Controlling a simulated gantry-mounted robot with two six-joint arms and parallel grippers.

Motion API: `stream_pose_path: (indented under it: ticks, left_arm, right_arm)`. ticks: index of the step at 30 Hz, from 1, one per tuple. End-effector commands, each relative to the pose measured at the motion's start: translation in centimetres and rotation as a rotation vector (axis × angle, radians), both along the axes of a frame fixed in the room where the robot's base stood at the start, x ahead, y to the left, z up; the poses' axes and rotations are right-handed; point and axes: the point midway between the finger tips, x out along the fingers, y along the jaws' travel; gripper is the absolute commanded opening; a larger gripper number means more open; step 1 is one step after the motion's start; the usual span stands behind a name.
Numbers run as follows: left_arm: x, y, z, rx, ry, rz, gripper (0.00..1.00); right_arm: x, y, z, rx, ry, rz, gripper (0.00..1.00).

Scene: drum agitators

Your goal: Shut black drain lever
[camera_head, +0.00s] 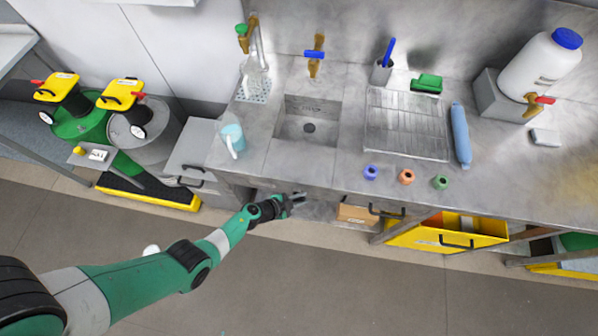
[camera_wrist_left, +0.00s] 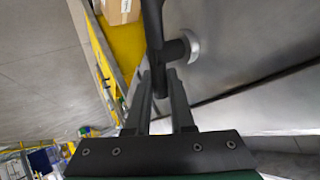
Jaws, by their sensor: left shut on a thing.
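A black lever (camera_wrist_left: 153,30) shows in the left wrist view. Its stem joins a round silver boss (camera_wrist_left: 194,46) on a grey metal face. My left gripper (camera_wrist_left: 161,88) is shut on the lever's near end, with a finger on either side of it. In the head view my left gripper (camera_head: 296,199) is at the front of the steel counter, below the sink (camera_head: 309,120). The lever is too hidden there to make out. My right gripper is not in view.
A grey cabinet (camera_head: 193,150) stands to the left. The floor in front is clear.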

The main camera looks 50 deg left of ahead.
Motion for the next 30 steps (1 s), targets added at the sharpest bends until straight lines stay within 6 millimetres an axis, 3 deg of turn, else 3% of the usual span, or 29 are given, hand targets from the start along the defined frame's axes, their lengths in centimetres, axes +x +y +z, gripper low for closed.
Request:
stream_pose_path:
  ticks: [1, 8, 21, 30]
  left_arm:
    - [0.2, -0.3, 0.9, 0.034, 0.026, -0.006, 0.00]
    - [0.6, -0.6, -0.3, 0.209, 0.154, -0.006, 0.00]
    - [1.0, -0.7, -2.0, 0.506, 0.366, 0.007, 0.00]
    - [0.7, -0.8, -2.5, 0.605, 0.458, -0.001, 0.00]
  right_arm:
    - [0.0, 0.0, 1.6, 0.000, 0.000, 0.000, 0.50]
    - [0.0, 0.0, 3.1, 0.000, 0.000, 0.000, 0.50]
    - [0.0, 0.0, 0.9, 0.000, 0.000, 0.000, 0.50]
    - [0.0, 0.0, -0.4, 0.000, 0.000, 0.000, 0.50]
